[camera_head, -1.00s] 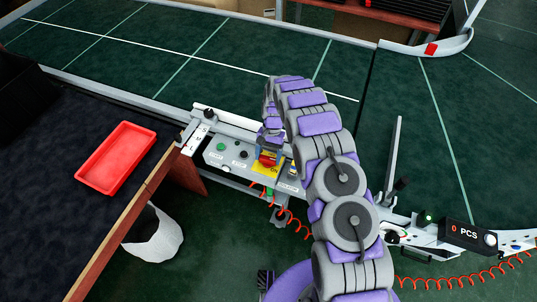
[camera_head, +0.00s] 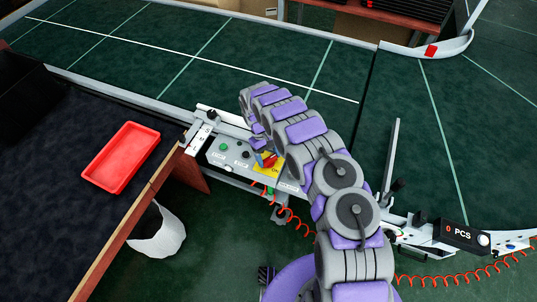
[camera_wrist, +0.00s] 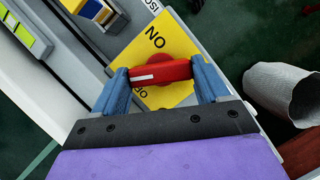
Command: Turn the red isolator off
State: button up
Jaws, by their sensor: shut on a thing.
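The red isolator (camera_wrist: 160,72) is a red rotary handle with a white line, on a yellow plate (camera_wrist: 178,35). In the wrist view my gripper (camera_wrist: 162,77) is shut on the handle, with one blue finger at each end. The handle lies nearly level across the picture there. Black lettering with the letters N and O shows above the handle; more lettering below is partly hidden. In the head view the isolator (camera_head: 269,160) shows small on the control panel, partly covered by my gripper (camera_head: 263,157).
The control panel (camera_head: 229,158) has green and black buttons beside the isolator. A counter display (camera_head: 461,234) reads 0 PCS. A red tray (camera_head: 121,157) lies on the table at left, above a white bin (camera_head: 158,235). A red coiled cable (camera_head: 440,283) runs along the conveyor's edge.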

jog(key=n+t+p, duration=0.1)
jog(key=n, duration=0.2)
jog(key=n+t+h, duration=0.1)
jog(key=n, duration=0.2)
jog(key=shift+s+a+r+p, duration=0.1)
jog(key=shift+a+p, duration=0.05)
jog(key=shift+p, duration=0.25)
jog(key=shift+n, duration=0.3)
jog(key=o, duration=1.1)
jog(key=shift+c, duration=0.2)
jog(key=shift+h, duration=0.3)
jog(key=p+v, duration=0.1)
jog(key=v, duration=1.6)
jog(key=shift+p, duration=0.3)
jog(key=shift+a+r, duration=0.1)
